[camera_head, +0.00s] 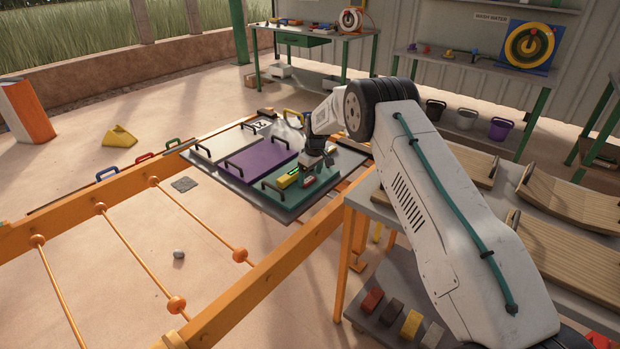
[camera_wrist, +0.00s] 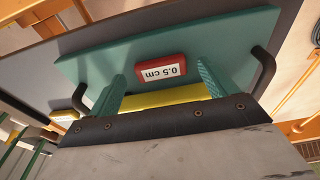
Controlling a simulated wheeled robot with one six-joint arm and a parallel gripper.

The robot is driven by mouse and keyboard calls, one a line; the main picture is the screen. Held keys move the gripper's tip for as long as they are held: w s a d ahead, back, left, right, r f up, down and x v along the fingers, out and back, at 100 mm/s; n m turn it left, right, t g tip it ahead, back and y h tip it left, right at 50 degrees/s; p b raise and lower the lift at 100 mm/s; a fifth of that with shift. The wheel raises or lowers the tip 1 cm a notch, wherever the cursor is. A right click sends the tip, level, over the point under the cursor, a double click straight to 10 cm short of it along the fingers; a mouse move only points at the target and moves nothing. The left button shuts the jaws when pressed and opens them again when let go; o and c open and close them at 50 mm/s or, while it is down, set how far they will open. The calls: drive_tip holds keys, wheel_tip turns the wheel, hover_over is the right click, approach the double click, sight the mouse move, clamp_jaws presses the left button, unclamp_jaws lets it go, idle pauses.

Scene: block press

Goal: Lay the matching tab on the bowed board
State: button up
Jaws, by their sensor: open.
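My gripper (camera_head: 314,168) is open, low over the teal board (camera_head: 285,202), and its two teal fingers also show in the wrist view (camera_wrist: 160,88). In the wrist view a yellow tab (camera_wrist: 165,98) lies between the fingers, partly hidden by the gripper body; I cannot tell whether they touch it. A red tab (camera_wrist: 160,69) labelled "0.5 cm" lies on the teal board just beyond it. Another labelled yellow piece (camera_wrist: 64,115) is at the left. Bowed wooden boards (camera_head: 572,258) rest on the bench at the right in the head view.
A purple board (camera_head: 262,160) and a cream board (camera_head: 228,143) with black handles lie beside the teal one. An orange frame with rods (camera_head: 120,225) fills the left foreground. Coloured blocks (camera_head: 411,323) sit on the bench's lower shelf. My arm hides part of the bench.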

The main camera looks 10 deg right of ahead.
drive_tip(key=s+d+r+m, duration=0.1)
drive_tip(key=s+r, duration=0.4)
drive_tip(key=r, duration=0.7)
drive_tip(key=s+r, duration=0.5)
drive_tip(key=r, duration=0.8)
drive_tip(key=s+r+m, duration=0.2)
drive_tip(key=s+r, duration=1)
drive_tip(key=s, duration=0.4)
drive_tip(key=s+d+r+m, duration=0.1)
drive_tip(key=s+r+m, duration=0.15)
drive_tip(key=s, duration=1.55)
drive_tip(key=s+f+m, duration=0.1)
drive_tip(key=s+f, duration=0.1)
drive_tip(key=s, duration=0.7)
drive_tip(key=s+d+f+h, duration=0.1)
drive_tip(key=s+f, duration=0.1)
drive_tip(key=s, duration=0.7)
drive_tip(key=shift+s+f+m, duration=0.15)
drive_tip(key=shift+f+m, duration=0.15)
drive_tip(key=shift+m, duration=0.05)
